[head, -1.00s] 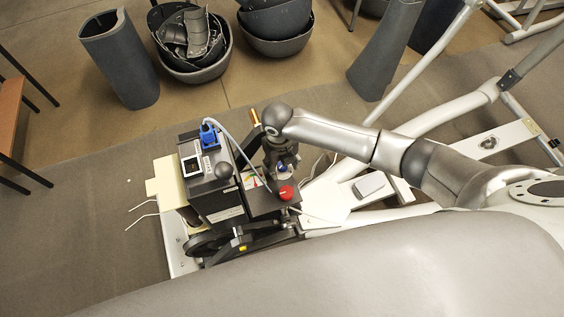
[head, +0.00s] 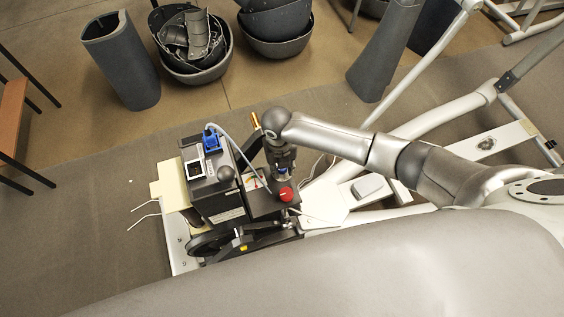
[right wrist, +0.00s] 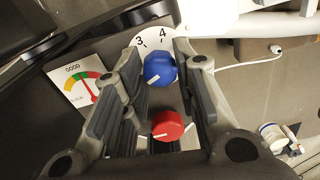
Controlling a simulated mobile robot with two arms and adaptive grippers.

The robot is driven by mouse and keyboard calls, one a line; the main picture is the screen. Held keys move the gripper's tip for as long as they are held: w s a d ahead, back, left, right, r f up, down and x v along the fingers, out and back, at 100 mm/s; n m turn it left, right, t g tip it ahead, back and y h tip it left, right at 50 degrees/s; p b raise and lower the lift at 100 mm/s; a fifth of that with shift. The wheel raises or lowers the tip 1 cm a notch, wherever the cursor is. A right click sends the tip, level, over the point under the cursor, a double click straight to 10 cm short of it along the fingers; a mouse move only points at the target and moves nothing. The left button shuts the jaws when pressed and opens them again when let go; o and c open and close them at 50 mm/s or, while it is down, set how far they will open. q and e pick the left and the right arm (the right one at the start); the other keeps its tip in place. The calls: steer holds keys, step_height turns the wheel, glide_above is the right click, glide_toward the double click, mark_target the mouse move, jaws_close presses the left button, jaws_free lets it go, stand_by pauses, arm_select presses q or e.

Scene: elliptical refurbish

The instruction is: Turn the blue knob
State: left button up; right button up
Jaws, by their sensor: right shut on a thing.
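The blue knob (right wrist: 160,69) sits on a white dial marked 3 and 4 in the right wrist view. Its white pointer line faces down and left. My right gripper (right wrist: 160,78) has its fingers on either side of the knob and is shut on it. In the head view my right gripper (head: 282,168) reaches down to the black machine (head: 215,185), and only a sliver of the blue knob (head: 282,170) shows there. My left gripper is out of view.
A red knob (right wrist: 167,125) is close beside the blue one; it also shows in the head view (head: 286,194). A gauge (right wrist: 83,87) reading GOOD lies left of the dial. A blue plug (head: 211,138) with a grey cable is on the machine. Grey bins (head: 195,70) stand behind.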

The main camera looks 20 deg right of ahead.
steer(key=m+p, duration=0.1)
steer(key=m, duration=0.1)
steer(key=m+p, duration=0.1)
steer(key=shift+r+m, duration=0.2)
steer(key=shift+m, duration=0.2)
steer(key=m+p, duration=0.2)
steer(key=m, duration=0.1)
steer(key=shift+m, duration=0.3)
steer(key=m+p, duration=0.2)
steer(key=m, duration=0.1)
steer(key=shift+w+m+g, duration=0.1)
steer(key=shift+m+g, duration=0.2)
steer(key=shift+m, duration=0.1)
steer(key=m+p, duration=0.1)
steer(key=m, duration=0.2)
steer(key=shift+f, duration=0.1)
steer(key=m+p, duration=0.3)
steer(key=m, duration=0.3)
steer(key=shift+m+y, duration=0.4)
steer(key=m+p, duration=0.1)
steer(key=m, duration=0.4)
steer(key=shift+w+m+p, duration=0.1)
steer(key=shift+m+p, duration=0.3)
steer(key=shift+f, duration=0.1)
